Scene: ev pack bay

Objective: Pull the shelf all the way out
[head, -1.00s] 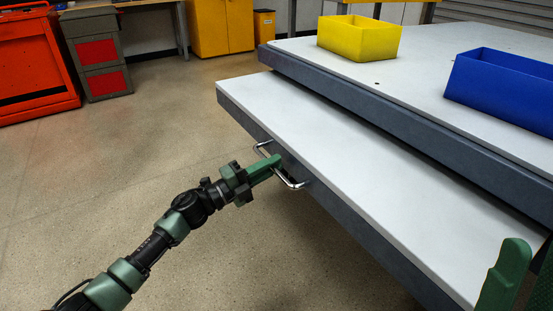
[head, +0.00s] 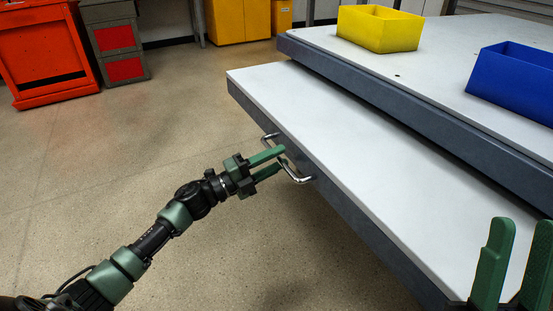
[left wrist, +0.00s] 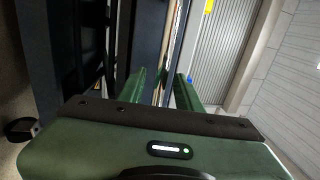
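The shelf (head: 350,140) has a white top and a blue-grey front face. It sticks out from under the upper worktop (head: 450,103), with a wide strip of its top showing. A metal bar handle (head: 299,179) is on its front face. My left gripper (head: 283,158) is at the handle with its two green fingers spread apart. The fingertips overlap the bar in the head view; I cannot tell whether they touch it. The left wrist view shows the same fingers (left wrist: 158,88) apart. My right gripper (head: 522,224) is open and empty at the lower right, over the shelf's near end.
A yellow bin (head: 380,30) and a blue bin (head: 513,80) stand on the upper worktop. An orange-red cabinet (head: 47,55), a grey cabinet with red drawers (head: 115,45) and a yellow cabinet (head: 238,20) stand at the back. The floor left of the shelf is clear.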

